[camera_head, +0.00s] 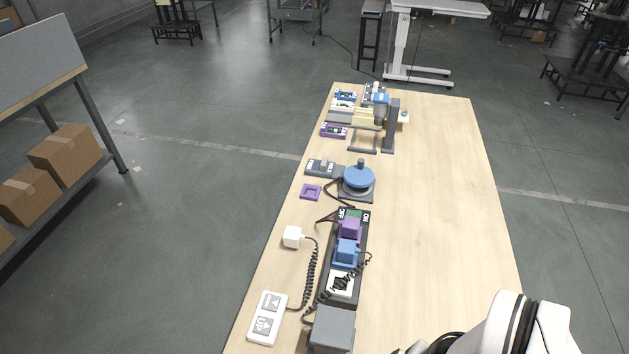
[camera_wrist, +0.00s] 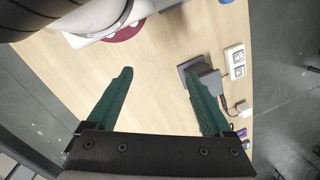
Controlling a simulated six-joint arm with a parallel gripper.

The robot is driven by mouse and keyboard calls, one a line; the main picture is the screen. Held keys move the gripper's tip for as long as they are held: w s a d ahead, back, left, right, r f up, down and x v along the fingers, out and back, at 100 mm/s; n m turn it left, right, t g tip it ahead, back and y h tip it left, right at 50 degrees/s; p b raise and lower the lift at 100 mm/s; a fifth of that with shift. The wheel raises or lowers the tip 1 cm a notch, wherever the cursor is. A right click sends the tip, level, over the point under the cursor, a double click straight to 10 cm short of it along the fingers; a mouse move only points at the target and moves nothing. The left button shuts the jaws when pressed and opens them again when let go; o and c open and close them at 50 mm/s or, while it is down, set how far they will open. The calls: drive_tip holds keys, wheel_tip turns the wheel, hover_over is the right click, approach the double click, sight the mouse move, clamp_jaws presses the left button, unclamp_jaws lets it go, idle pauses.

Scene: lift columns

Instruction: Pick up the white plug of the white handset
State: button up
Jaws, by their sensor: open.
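The white plug (camera_head: 292,237) lies on the table near its left edge, with a dark coiled cord running down to the white handset (camera_head: 267,318). The handset lies flat at the near left, its two grey arrow buttons facing up. In the wrist view the handset (camera_wrist: 236,62) is right of my gripper (camera_wrist: 157,75), and a small white block, apparently the plug (camera_wrist: 243,107), is below it. My gripper is open, with bare tabletop between its two green fingers. It is apart from the plug. The head view does not show the fingers.
A dark socket strip (camera_head: 357,258) right of the plug holds a purple plug (camera_head: 350,228) and a blue plug (camera_head: 347,252); its white socket (camera_head: 341,285) looks empty. A grey box (camera_head: 332,328) stands beside the handset. A purple frame (camera_head: 311,192) lies farther back. The table's right side is clear.

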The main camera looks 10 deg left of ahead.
drive_tip(key=w+a+r+n, duration=0.2)
drive_tip(key=w+r+n, duration=0.3)
drive_tip(key=w, duration=0.5)
drive_tip(key=n+h, duration=0.2)
drive_tip(key=n, duration=1.6)
hover_over(292, 232)
wheel_tip(292, 232, down, 10)
drive_tip(key=shift+n, duration=0.3)
wheel_tip(292, 232, down, 16)
drive_tip(key=shift+r, duration=0.15)
drive_tip(key=c, duration=1.3)
drive_tip(key=shift+c, duration=0.2)
drive_tip(key=shift+r, duration=0.15)
